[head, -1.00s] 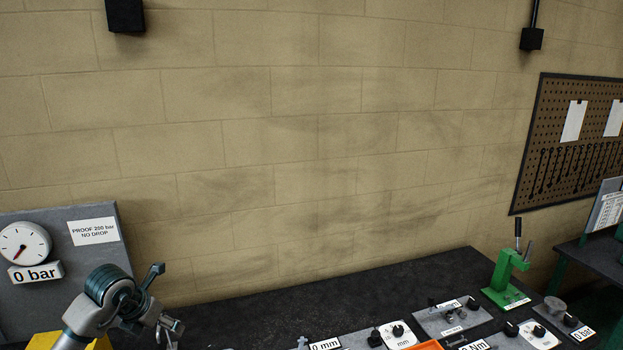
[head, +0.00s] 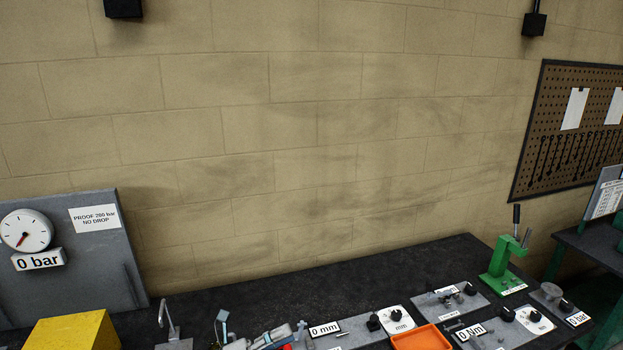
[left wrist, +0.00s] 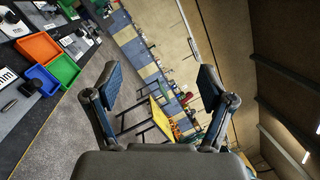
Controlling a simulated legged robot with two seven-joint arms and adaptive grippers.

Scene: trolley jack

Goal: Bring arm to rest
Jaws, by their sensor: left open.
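My left gripper (head: 243,333) shows only in part at the bottom edge of the head view, low in front of the bench; most of the arm is out of frame. In the left wrist view my left gripper (left wrist: 160,88) has its two dark padded fingers spread wide, with nothing between them. Beyond them lie the floor and distant furniture, and the view is steeply tilted. My right gripper is in neither view.
The dark bench (head: 260,298) carries a yellow block (head: 75,333), an orange tray (head: 421,338) and a green press (head: 503,262). A gauge panel (head: 85,262) stands at left. Orange (left wrist: 38,47), blue and green bins show in the wrist view.

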